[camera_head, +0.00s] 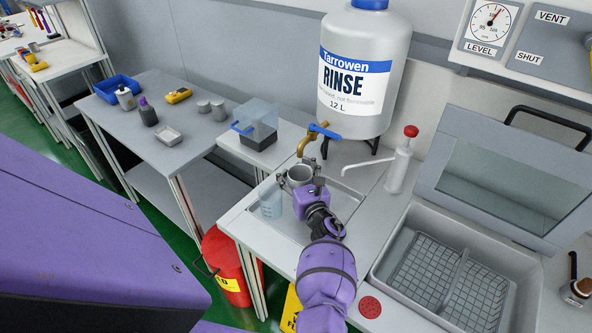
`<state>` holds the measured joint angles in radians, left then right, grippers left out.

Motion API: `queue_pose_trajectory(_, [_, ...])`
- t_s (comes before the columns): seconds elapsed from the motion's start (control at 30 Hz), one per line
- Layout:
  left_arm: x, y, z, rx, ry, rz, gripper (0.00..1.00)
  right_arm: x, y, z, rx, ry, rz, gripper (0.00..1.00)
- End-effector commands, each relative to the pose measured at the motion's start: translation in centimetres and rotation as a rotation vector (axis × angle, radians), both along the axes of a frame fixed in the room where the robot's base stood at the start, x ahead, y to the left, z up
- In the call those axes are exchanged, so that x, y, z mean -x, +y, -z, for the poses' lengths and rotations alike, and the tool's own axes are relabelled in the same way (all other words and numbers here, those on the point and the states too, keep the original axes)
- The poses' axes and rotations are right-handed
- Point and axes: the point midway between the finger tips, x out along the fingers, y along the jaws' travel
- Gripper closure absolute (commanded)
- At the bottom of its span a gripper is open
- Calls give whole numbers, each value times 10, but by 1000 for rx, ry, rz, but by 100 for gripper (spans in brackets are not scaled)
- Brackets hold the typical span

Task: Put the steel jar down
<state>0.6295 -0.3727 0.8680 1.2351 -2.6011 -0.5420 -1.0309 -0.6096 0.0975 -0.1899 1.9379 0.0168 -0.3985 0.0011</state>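The steel jar (300,174) is an open-topped metal cup below the brass tap (312,138) of the rinse drum. The jar looks upright. Its lower part is hidden behind my gripper, so I cannot tell whether it touches the shallow tray (352,199) below.
A clear beaker (270,205) stands close left of the jar. The rinse drum (362,75) rises behind it. A white pump bottle (399,168) stands to the right, before an open basket washer (450,275). The grey table (150,105) at left holds small items.

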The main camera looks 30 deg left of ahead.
Motion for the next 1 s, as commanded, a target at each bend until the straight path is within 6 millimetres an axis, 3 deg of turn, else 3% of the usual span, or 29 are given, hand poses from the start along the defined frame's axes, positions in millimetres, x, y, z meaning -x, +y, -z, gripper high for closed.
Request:
queue_pose_trajectory(0.33, [0,0,-1,1,-1,0,30,-4,3,-2,-6,-8,2,60])
queue_pose_trajectory(0.47, [0,-2,-10,2,-6,0,30,-10,4,-9,-8,-22,2,60])
queue_pose_trajectory(0.77, [28,-38,-11,-1,-6,2,30,-18,8,-19,-14,-37,-3,60])
queue_pose_trajectory(1.0, [44,-56,-6,-1,-2,0,30,-12,12,-15,-18,-22,-8,60])
